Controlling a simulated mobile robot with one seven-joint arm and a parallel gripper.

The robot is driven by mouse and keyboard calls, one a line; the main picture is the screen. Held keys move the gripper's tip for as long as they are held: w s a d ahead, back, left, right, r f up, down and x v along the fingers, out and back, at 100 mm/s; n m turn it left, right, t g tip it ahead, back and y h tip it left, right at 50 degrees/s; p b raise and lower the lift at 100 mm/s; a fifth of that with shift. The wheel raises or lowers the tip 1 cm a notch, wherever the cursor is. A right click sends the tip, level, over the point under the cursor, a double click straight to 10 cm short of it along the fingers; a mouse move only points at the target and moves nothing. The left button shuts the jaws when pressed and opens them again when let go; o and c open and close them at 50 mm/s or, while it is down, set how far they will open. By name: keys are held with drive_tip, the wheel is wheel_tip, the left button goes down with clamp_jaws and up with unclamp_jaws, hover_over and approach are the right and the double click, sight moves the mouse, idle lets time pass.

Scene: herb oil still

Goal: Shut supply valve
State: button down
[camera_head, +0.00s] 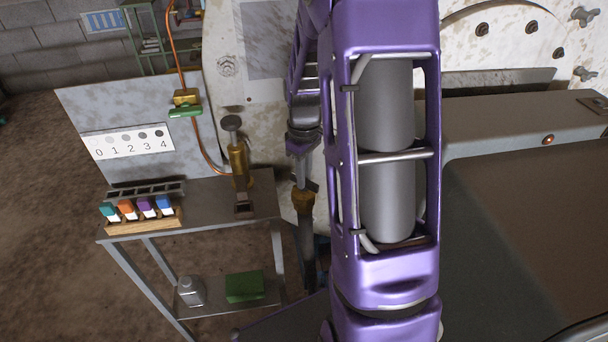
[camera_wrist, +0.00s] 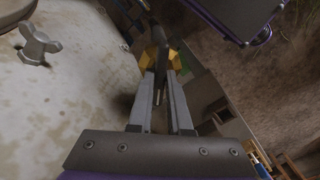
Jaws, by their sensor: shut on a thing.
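A brass valve (camera_head: 303,201) with a dark lever sits low against the pale, stained vessel, just right of the cart in the head view. In the wrist view the brass body (camera_wrist: 147,59) shows on both sides of the dark lever (camera_wrist: 164,50). My gripper (camera_wrist: 162,72) is shut on the dark lever, its two grey fingers on either side of it. In the head view my gripper (camera_head: 304,178) reaches down to the brass valve and partly hides it. I cannot read the lever's exact angle. Another valve with a green handle (camera_head: 185,111) sits on the copper pipe, apart from my gripper.
A grey cart (camera_head: 215,202) on the left carries a wooden rack (camera_head: 145,223) of coloured-capped vials and a brass fitting (camera_head: 239,165). A green box (camera_head: 245,287) and a bottle (camera_head: 190,291) stand on its lower shelf. The vessel has wing nuts (camera_wrist: 37,44).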

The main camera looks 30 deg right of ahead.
drive_tip(key=n+p, duration=0.1)
drive_tip(key=n, duration=0.4)
drive_tip(key=shift+r+n+p, duration=0.1)
drive_tip(key=shift+n+p, duration=0.2)
drive_tip(key=shift+p, duration=0.05)
drive_tip(key=shift+n+p, duration=0.95)
drive_tip(key=shift+n, duration=1.15)
drive_tip(key=c, duration=0.8)
unclamp_jaws()
drive_tip(key=shift+c, duration=0.2)
wheel_tip(320, 180, up, 17)
drive_tip(key=p, duration=0.2)
drive_tip(key=shift+r, duration=0.15)
